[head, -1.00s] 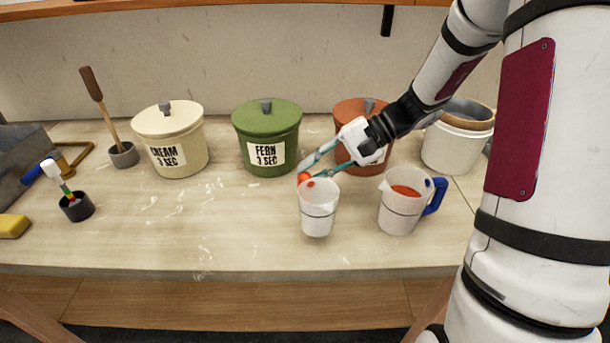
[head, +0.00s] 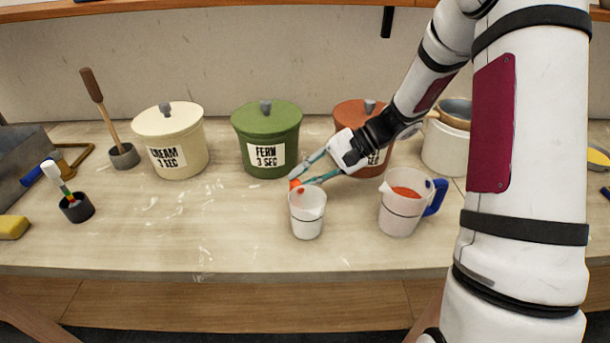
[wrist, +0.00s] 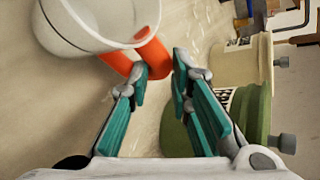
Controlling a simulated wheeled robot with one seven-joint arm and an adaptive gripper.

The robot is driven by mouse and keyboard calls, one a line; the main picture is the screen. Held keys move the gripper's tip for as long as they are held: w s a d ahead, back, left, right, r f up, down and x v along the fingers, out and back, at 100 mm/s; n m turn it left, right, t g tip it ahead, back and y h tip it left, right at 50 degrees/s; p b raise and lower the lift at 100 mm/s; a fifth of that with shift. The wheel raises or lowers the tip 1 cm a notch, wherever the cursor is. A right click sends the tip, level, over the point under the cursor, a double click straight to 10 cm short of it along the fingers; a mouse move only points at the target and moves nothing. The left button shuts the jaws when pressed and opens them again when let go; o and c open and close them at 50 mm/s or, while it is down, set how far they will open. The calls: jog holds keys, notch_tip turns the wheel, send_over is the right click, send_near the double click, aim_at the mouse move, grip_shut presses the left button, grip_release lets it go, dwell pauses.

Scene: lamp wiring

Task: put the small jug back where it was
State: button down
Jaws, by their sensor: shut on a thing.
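The small jug (head: 307,214) is white with an orange handle (head: 296,186). It stands roughly upright at the front middle of the bench, left of the larger jug; I cannot tell whether its base touches the bench. My gripper (head: 298,181) reaches in from the right, behind the jug, and is shut on its handle. In the wrist view the small jug (wrist: 95,22) is at upper left, with its orange handle (wrist: 137,58) at the teal fingers (wrist: 160,75). Part of the handle is hidden by a finger.
A larger jug (head: 400,209) with a blue handle and orange-red contents stands to the right. Cream (head: 178,137), green (head: 266,136) and terracotta (head: 352,115) lidded pots line the back. A brush stands in a black cup (head: 77,208) at left. The bench front left of the small jug is clear.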

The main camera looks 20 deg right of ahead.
jog(key=c, duration=1.4)
grip_release()
jog(key=shift+f, duration=0.1)
jog(key=shift+c, duration=0.2)
